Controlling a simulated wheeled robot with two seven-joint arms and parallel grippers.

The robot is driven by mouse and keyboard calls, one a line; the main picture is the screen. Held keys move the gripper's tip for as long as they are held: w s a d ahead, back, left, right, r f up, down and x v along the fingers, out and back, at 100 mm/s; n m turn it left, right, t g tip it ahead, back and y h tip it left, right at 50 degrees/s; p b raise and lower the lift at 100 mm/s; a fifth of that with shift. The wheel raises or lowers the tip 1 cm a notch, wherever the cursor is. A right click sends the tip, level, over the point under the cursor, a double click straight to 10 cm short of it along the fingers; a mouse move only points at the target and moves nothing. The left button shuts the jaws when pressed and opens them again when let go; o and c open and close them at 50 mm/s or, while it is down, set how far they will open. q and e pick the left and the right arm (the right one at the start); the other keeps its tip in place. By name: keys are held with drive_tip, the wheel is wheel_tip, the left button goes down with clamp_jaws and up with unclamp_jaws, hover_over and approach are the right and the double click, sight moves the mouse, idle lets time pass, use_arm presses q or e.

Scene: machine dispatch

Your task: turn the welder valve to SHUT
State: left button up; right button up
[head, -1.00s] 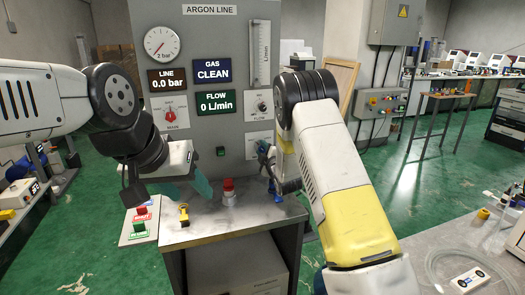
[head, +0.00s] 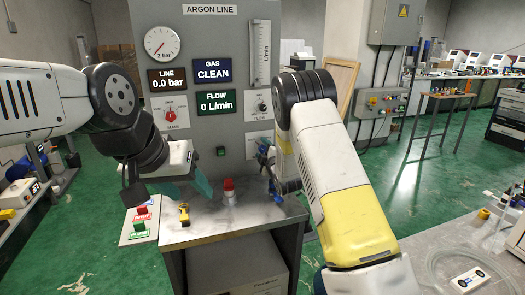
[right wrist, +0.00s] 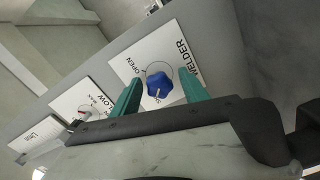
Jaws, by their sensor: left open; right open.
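The welder valve is a blue knob (right wrist: 159,84) on a white plate (right wrist: 128,64) marked WELDER, with OPEN printed at its upper left. Another word, beginning with S, is partly hidden below the knob. A pale mark shows on the knob's lower part. My right gripper (right wrist: 161,91) is open, with one teal finger on each side of the knob. I cannot tell whether they touch it. In the head view my right arm hides most of this plate (head: 257,138). My left gripper (head: 184,187) is open and empty above the bench.
The grey panel (head: 200,20) carries a gauge (head: 161,43), displays, a red knob (head: 171,115) and a flow knob (head: 262,106). On the bench (head: 215,228) stand a red-capped item (head: 229,190) and a small yellow item (head: 184,213). A button plate (head: 139,222) is at left.

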drive_tip(key=v, duration=0.7)
drive_tip(key=shift+s, duration=0.35)
drive_tip(key=shift+d, duration=0.1)
drive_tip(key=s+d+r+m+g+h, duration=0.2)
drive_tip(key=s+d+r+m+h, duration=0.1)
drive_tip(key=d+r+m, duration=0.35)
drive_tip(key=s+d+r+m+g, duration=0.2)
drive_tip(key=s+r+m, duration=0.1)
drive_tip(key=s, duration=0.6)
drive_tip(key=s+d+r+m+g, duration=0.2)
drive_tip(key=s+r+m+g, duration=0.1)
drive_tip(key=s, duration=0.7)
drive_tip(key=shift+s+d+r+m, duration=0.2)
drive_tip(key=shift+d+r+m, duration=0.1)
drive_tip(key=shift+r+m, duration=0.55)
drive_tip(key=s+m+g, duration=0.1)
drive_tip(key=s, duration=0.5)
drive_tip(key=s+m+g, duration=0.1)
drive_tip(key=s, duration=0.5)
drive_tip(key=s+m+g, duration=0.1)
drive_tip(key=s+g, duration=0.1)
drive_tip(key=s, duration=0.3)
drive_tip(key=shift+s+d+f, duration=0.15)
drive_tip(key=shift+s+d, duration=0.15)
drive_tip(key=shift+s, duration=0.1)
drive_tip(key=shift+c, duration=0.2)
